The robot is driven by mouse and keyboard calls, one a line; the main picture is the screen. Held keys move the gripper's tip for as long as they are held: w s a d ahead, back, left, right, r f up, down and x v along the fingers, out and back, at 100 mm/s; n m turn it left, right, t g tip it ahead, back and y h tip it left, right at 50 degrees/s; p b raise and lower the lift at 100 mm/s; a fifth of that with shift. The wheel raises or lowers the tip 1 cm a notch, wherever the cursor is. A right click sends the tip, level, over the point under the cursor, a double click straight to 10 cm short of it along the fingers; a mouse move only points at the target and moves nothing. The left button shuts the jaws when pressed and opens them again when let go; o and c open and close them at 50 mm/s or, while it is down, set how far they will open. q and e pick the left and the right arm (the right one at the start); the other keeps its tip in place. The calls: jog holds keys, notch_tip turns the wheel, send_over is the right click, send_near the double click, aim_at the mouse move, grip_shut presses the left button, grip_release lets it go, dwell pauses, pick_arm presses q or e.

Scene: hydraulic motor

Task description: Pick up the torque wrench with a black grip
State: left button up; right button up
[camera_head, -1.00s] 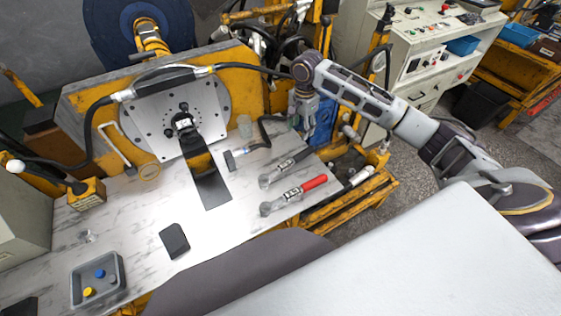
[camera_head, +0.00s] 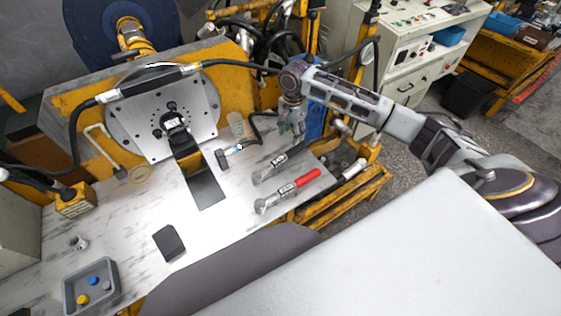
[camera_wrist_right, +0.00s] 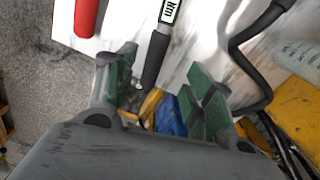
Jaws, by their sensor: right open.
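The torque wrench with a black grip (camera_head: 279,161) lies on the marble-patterned table, its grip end toward the table's right edge. My right gripper (camera_head: 293,135) is above that grip end, which it partly hides in the head view. In the right wrist view my right gripper (camera_wrist_right: 165,85) is open with green finger pads. The black grip (camera_wrist_right: 155,60) shows between and just beyond the fingertips, with nothing held. A second wrench with a red grip (camera_head: 306,178) lies beside it, nearer the front; its red grip (camera_wrist_right: 87,16) shows at upper left of the wrist view. My left gripper is not in view.
A hammer-like tool (camera_head: 224,157) and a clear cup (camera_head: 236,123) stand or lie left of the wrench. A black hose (camera_head: 257,130) runs close by. A yellow machine with a round plate stands behind. A grey tray (camera_head: 110,292) is at front left.

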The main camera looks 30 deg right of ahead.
aim_at(291, 150)
notch_tip(291, 150, down, 2)
jog(key=shift+f, duration=0.9)
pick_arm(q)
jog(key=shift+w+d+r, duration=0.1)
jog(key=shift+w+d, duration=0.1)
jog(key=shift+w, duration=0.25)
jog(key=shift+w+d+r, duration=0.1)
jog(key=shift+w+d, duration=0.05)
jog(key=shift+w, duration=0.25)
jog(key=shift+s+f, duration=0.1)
pick_arm(e)
jog(key=shift+s+f+b, duration=0.1)
jog(key=shift+f+b, duration=0.2)
jog(key=shift+f, duration=0.15)
jog(key=f, duration=0.3)
jog(key=shift+s+f, duration=0.2)
jog(key=shift+f, duration=0.1)
jog(key=shift+f+b, duration=0.3)
jog(key=shift+f, duration=0.05)
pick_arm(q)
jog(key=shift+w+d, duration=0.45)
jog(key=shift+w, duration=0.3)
